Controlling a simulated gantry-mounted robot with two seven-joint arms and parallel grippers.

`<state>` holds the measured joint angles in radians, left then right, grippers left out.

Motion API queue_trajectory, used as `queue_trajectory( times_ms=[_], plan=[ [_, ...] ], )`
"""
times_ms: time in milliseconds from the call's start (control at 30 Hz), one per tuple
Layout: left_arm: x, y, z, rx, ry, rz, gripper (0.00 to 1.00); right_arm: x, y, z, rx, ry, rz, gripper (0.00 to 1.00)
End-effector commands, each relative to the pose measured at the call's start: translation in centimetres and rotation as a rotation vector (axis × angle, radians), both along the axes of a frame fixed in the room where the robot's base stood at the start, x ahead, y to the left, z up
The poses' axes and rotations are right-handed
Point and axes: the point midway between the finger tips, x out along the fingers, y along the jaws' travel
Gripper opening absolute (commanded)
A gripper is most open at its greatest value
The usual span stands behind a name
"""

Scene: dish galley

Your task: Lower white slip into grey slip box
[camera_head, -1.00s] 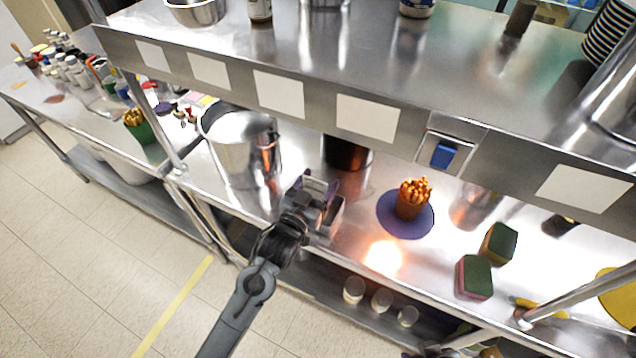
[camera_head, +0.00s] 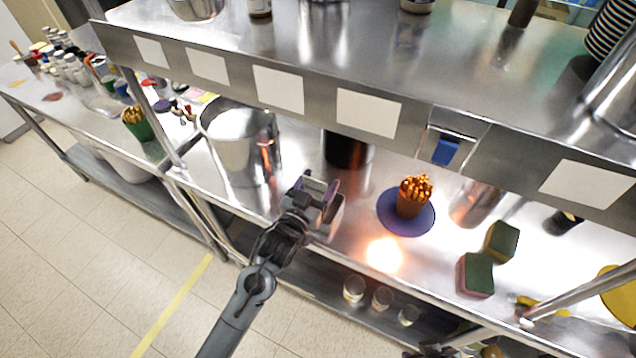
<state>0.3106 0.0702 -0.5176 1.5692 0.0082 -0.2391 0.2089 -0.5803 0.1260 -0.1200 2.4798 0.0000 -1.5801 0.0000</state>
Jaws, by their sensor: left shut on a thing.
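My left gripper (camera_head: 318,192) reaches in from the bottom and is at the front edge of the steel counter, in front of the tall pot. It is shut on a thin pale piece, which seems to be the white slip; the fingers mostly hide it. A small grey box-like thing (camera_head: 329,223), seemingly the grey slip box, shows just below and beside the fingers. I cannot tell whether the slip is inside it or above it.
A steel pot (camera_head: 232,150) stands behind the gripper. To the right are a blue round mat (camera_head: 393,224) with a brown cup of fries (camera_head: 411,203) and green sponges (camera_head: 478,274). The upper shelf (camera_head: 330,50), with white labels on its front, overhangs the counter.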

Motion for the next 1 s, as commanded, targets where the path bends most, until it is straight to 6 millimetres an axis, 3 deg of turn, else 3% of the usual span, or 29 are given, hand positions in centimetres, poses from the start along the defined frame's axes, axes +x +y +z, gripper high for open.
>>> queue_trajectory(
  times_ms=[133, 167, 367, 733, 1000],
  plan=[
    [0.0, 0.0, 0.0, 0.000, 0.001, 0.000, 0.43, 0.0, 0.0, 0.0, 0.000, 0.000, 0.000, 0.43],
    [0.0, 0.0, 0.0, 0.000, 0.001, 0.000, 0.72, 0.0, 0.0, 0.0, 0.000, 0.000, 0.000, 0.43],
    [0.0, 0.0, 0.0, 0.000, 0.001, 0.000, 1.00, 0.0, 0.1, 0.0, 0.002, 0.000, -0.001, 0.43],
    [-0.7, 0.4, -0.1, 0.001, 0.002, 0.000, 1.00, 0.0, 0.2, 0.1, 0.010, -0.001, -0.006, 0.43],
    [-4.4, 2.3, -0.1, 0.001, 0.002, 0.001, 1.00, 0.0, 0.2, 0.4, 0.010, -0.001, -0.006, 0.43]
  ],
)
